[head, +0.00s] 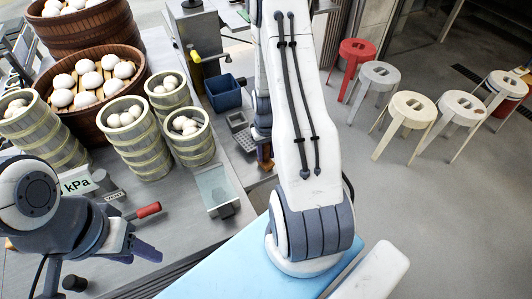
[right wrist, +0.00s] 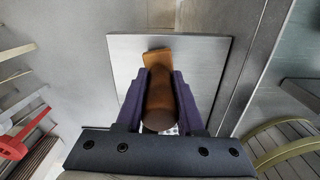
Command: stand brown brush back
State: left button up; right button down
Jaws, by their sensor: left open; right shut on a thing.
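The brown brush (right wrist: 158,100) is between the purple fingers of my right gripper (right wrist: 160,78) in the right wrist view. The gripper is shut on it, and its flat, lighter brown end (right wrist: 158,56) lies over a grey metal plate (right wrist: 125,55). In the head view a bit of the brush (head: 265,153) shows at the table's right edge, mostly hidden by my right arm. I cannot tell whether the brush touches the plate. My left gripper (head: 143,244) is open and empty over the front left of the table.
Several bamboo steamers of buns (head: 128,122) and a big brown tub (head: 105,85) fill the table's left. A blue bin (head: 223,92), small grey tray (head: 238,122), glass-topped box (head: 217,188) and red handle (head: 148,210) are nearby. Stools (head: 408,110) stand on the floor at right.

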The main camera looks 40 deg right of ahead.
jog(key=shift+f, duration=0.35)
jog(key=shift+c, duration=2.2)
grip_release()
notch_tip(320, 180, up, 10)
jog(key=shift+r+b, duration=0.25)
jog(key=shift+b, duration=0.35)
jog(key=shift+r, duration=0.1)
notch_tip(320, 180, up, 4)
jog(key=p, duration=0.4)
jog(key=shift+r, duration=0.2)
